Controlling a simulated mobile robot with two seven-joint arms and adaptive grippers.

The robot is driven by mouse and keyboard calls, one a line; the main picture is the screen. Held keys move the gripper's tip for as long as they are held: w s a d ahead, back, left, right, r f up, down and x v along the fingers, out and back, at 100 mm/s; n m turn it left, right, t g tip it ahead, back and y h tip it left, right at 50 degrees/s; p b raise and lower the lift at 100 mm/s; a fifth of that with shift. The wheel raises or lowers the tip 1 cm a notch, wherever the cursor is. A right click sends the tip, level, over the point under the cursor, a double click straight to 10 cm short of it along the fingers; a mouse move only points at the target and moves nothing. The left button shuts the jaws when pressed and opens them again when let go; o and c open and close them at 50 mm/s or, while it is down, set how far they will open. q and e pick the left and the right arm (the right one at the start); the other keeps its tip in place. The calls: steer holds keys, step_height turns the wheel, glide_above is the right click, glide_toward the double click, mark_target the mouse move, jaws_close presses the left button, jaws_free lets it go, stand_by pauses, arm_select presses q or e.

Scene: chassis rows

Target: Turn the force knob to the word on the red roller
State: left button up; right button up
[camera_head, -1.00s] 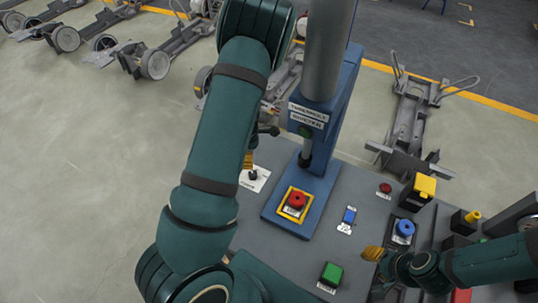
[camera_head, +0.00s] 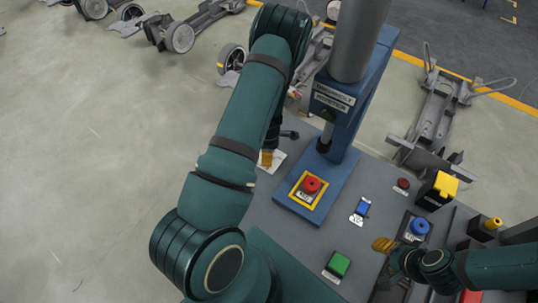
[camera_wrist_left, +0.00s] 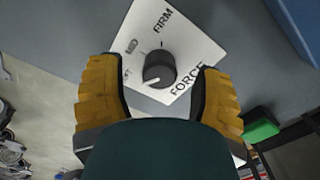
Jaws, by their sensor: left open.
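A white mark on the knob points to the lower left, roughly toward the FT word. My left gripper (camera_wrist_left: 157,66) is open, with its yellow fingers on either side of the knob; contact is not visible. In the head view the left gripper (camera_head: 266,159) covers the knob on its plate (camera_head: 277,166). My right gripper (camera_head: 384,246) is over the right of the panel, its opening unclear. I cannot identify the red roller or its word.
A blue press (camera_head: 350,130) with a red button (camera_head: 311,184) stands right of the plate. The panel also has a blue switch (camera_head: 362,208), green button (camera_head: 338,264), blue button (camera_head: 420,227) and yellow-topped box (camera_head: 444,187). Chassis (camera_head: 433,115) stand on the floor beyond.

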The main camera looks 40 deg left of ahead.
arm_select(q)
steer(key=shift+f, duration=0.6)
jaws_close()
arm_select(e)
steer(key=shift+f, duration=0.1)
arm_select(q)
steer(key=shift+m, duration=0.4)
arm_select(e)
steer(key=shift+f, duration=0.15)
arm_select(q)
steer(key=m+b, duration=0.2)
steer(key=m, duration=0.3)
steer(key=shift+s+f+b, duration=0.1)
steer(key=shift+b, duration=0.25)
arm_select(e)
step_height(320, 180, down, 3)
steer(key=shift+r, duration=0.2)
arm_select(q)
steer(key=m+b, duration=0.2)
steer(key=m, duration=0.3)
steer(key=shift+m, duration=0.4)
arm_select(e)
step_height(320, 180, down, 2)
steer(key=shift+a+f, duration=0.1)
arm_select(q)
steer(key=shift+s, duration=0.1)
